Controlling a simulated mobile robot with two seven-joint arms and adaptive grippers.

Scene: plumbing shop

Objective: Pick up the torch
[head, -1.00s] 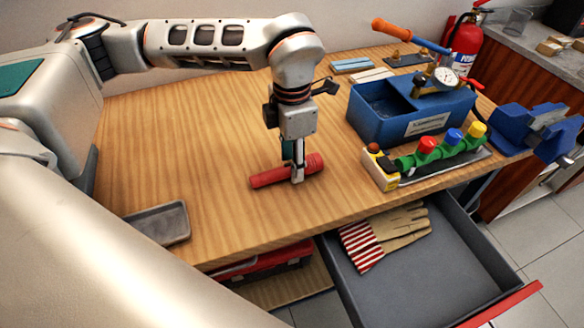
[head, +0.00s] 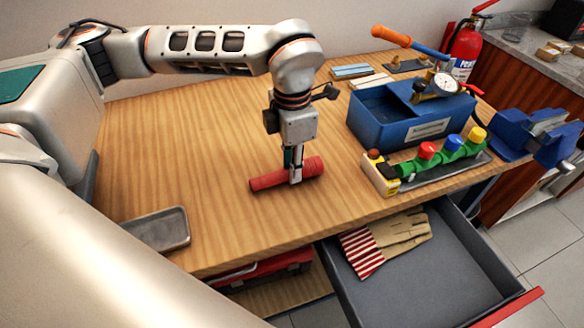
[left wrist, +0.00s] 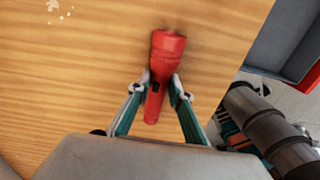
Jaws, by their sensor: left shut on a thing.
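The torch (head: 270,180) is red, with a wider head at one end, and lies on or just above the wooden workbench; I cannot tell if it touches. My left gripper (head: 295,177) points down over it and is shut on its body. In the left wrist view the torch (left wrist: 168,50) lies between the two fingertips of my left gripper (left wrist: 158,89), with its head beyond them. My right gripper is not in view.
A grey tray (head: 184,226) sits at the bench's front left. A blue toolbox (head: 372,130) and a valve manifold (head: 411,168) stand to the right. Below, an open drawer (head: 430,277) holds work gloves (head: 400,232). The bench left of the torch is clear.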

